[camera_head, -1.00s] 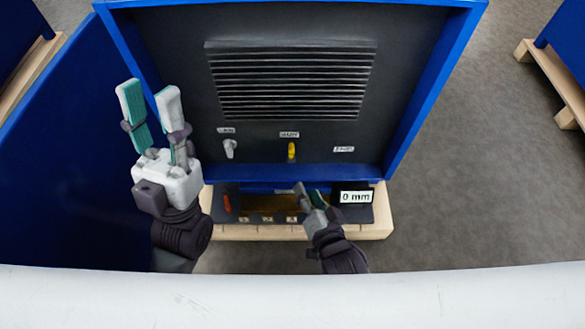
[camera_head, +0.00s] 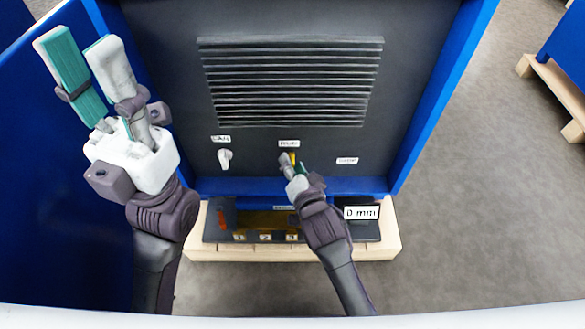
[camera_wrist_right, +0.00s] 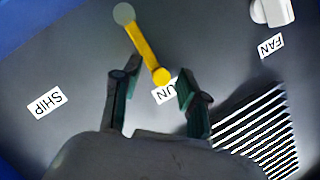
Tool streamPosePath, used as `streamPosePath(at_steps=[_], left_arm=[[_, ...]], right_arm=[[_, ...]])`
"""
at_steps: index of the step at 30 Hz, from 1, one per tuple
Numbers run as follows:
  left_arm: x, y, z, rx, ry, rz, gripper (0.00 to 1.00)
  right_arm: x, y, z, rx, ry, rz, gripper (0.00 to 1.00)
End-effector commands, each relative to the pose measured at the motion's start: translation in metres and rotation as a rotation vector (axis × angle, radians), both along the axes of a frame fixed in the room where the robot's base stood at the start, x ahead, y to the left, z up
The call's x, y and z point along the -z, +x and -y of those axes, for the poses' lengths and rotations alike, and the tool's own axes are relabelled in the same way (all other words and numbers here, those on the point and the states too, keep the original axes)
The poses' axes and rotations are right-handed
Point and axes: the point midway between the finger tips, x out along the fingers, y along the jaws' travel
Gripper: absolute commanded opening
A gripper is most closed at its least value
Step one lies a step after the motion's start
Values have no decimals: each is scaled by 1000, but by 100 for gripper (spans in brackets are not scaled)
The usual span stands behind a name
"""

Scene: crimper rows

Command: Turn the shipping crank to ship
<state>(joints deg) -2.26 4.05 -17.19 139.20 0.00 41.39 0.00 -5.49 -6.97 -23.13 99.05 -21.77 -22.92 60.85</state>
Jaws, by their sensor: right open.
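The yellow crank (camera_head: 293,158) is on the dark cabinet panel, below the middle label. In the right wrist view the yellow crank (camera_wrist_right: 146,52) slants up to a grey round knob, near a partly hidden label ending in "UN" (camera_wrist_right: 164,93). A SHIP label (camera_wrist_right: 46,103) lies to the left, with no crank seen beside it. My right gripper (camera_head: 291,164) is at the crank; in its wrist view the open fingers (camera_wrist_right: 156,75) stand either side of the crank's lower end, with visible gaps. My left gripper (camera_head: 78,45) is open and empty, raised at the left.
A white knob (camera_head: 225,159) sits left of the crank; in the wrist view it is near the FAN label (camera_wrist_right: 271,46). A louvred vent (camera_head: 288,85) is above. Blue cabinet walls flank the panel.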

Motion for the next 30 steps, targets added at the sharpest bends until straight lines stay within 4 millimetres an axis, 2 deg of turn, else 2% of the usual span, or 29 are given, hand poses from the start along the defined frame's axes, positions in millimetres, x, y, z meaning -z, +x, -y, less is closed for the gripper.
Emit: streamPosePath(at_steps=[11, 18, 19, 30], left_arm=[[-2, 0, 0, 0, 1, 9, 37], [-2, 0, 0, 0, 1, 10, 37], [-2, 0, 0, 0, 1, 9, 37], [-2, 0, 0, 1, 1, 10, 37]], right_arm=[[1, 5, -2, 0, 1, 0, 41], [1, 5, -1, 0, 1, 0, 1], [1, 5, -1, 0, 1, 0, 0], [1, 5, -1, 0, 3, 0, 0]])
